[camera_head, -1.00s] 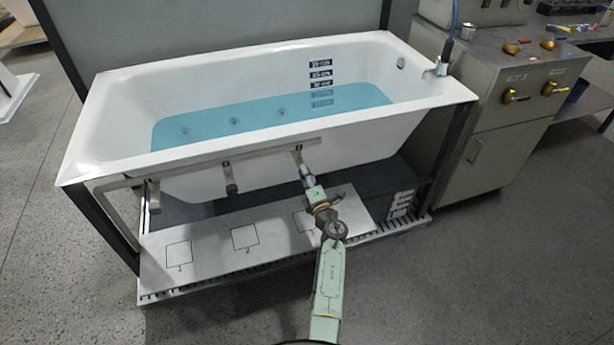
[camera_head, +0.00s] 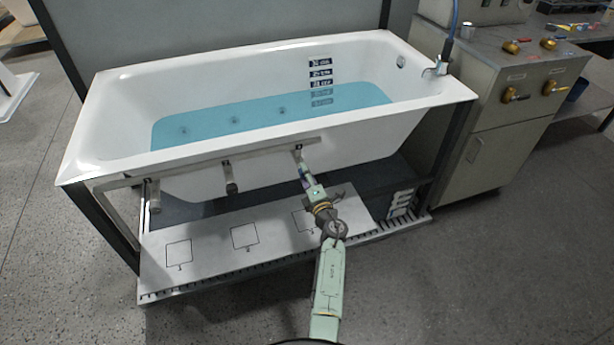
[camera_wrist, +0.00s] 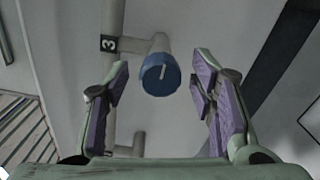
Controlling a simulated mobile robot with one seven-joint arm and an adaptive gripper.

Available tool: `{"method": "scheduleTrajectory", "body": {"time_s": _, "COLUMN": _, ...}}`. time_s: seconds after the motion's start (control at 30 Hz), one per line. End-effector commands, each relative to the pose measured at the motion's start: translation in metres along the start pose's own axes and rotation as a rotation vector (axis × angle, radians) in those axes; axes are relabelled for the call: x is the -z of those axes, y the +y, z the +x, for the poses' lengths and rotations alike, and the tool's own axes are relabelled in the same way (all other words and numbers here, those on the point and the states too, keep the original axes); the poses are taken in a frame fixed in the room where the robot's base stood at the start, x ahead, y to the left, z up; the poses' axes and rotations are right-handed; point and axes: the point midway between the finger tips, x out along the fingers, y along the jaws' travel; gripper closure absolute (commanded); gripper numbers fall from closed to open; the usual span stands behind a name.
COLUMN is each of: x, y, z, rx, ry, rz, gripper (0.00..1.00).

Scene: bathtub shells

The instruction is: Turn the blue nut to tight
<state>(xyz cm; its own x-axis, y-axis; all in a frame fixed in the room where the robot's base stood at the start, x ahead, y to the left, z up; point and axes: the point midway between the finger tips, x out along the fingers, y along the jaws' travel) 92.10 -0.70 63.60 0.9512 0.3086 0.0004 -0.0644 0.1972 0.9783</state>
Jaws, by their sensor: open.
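The blue nut (camera_wrist: 160,75) shows in the wrist view at the end of a short pipe stub, with a light line mark on its face. The stub joins a grey pipe beside a black label reading 3 (camera_wrist: 109,44). My gripper (camera_wrist: 163,72) is open. Its purple-padded fingers stand to the left and right of the nut, apart from it, with a gap on each side. In the head view my gripper (camera_head: 305,180) is under the tub's front rim at the rightmost pipe stub, and the blue nut is hidden there.
The white bathtub (camera_head: 110,125) holds blue water. A pipe (camera_head: 190,162) with several stubs runs along its front. A white board (camera_head: 212,248) with marked squares lies below, beside a slatted base edge. Dark frame posts (camera_head: 100,228) flank the tub. A grey cabinet (camera_head: 510,135) stands at right.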

Motion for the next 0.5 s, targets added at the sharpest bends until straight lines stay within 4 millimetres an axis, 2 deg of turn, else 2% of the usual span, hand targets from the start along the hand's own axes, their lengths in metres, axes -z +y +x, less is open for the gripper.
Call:
{"method": "scheduleTrajectory", "body": {"time_s": 0.27, "x": 0.0, "y": -0.001, "z": -0.007, "rx": 0.0, "ry": -0.001, "rz": 0.0, "gripper": 0.49}}
{"method": "scheduleTrajectory", "body": {"time_s": 0.37, "x": 0.0, "y": -0.002, "z": -0.021, "rx": 0.001, "ry": -0.001, "rz": 0.0, "gripper": 0.49}}
{"method": "scheduleTrajectory", "body": {"time_s": 0.5, "x": 0.0, "y": -0.001, "z": -0.05, "rx": 0.001, "ry": -0.002, "rz": 0.001, "gripper": 0.49}}
